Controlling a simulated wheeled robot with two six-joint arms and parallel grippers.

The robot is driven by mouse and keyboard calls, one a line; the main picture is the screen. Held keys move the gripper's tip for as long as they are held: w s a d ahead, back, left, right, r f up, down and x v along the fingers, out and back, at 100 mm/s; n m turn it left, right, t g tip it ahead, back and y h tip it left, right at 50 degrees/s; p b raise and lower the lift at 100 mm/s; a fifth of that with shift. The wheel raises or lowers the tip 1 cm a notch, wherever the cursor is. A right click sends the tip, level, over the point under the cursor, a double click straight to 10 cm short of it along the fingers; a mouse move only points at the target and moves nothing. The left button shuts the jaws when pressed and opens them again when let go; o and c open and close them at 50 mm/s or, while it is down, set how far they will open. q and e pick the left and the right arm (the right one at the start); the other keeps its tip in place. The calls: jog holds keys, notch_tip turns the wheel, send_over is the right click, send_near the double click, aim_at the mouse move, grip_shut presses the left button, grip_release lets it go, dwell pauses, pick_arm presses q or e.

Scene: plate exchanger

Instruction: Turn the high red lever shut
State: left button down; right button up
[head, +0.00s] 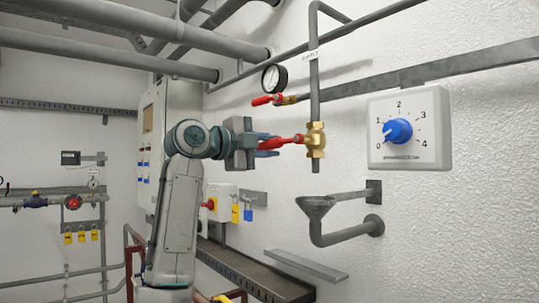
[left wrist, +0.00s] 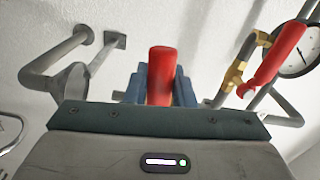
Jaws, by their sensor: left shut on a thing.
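A brass valve (head: 315,140) sits low on a vertical grey pipe with a label. Its red lever (head: 291,140) points left, roughly level and across the pipe. My left gripper (head: 268,143) is shut on this lever, near its outer end. In the left wrist view the red lever (left wrist: 160,72) stands between the blue fingers. A second, smaller red lever (head: 262,100) sits higher, on a brass fitting beside the gauge; it also shows in the left wrist view (left wrist: 278,60). My right gripper is not in view.
A round gauge (head: 275,78) is above the gripper. A grey funnel drain (head: 316,207) is below the valve. A white box with a blue knob (head: 397,131) is at the right. A grey cabinet (head: 176,105) and pipes stand behind my left arm.

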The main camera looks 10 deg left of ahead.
pick_arm(q)
jog(key=shift+r+m, duration=0.4)
jog(key=shift+m, duration=0.1)
jog(key=shift+r+m, duration=0.2)
jog(key=shift+m, duration=0.1)
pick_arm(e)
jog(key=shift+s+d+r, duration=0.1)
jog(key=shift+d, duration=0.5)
pick_arm(q)
jog(key=c, duration=1.2)
grip_release()
jog(key=shift+a, duration=0.1)
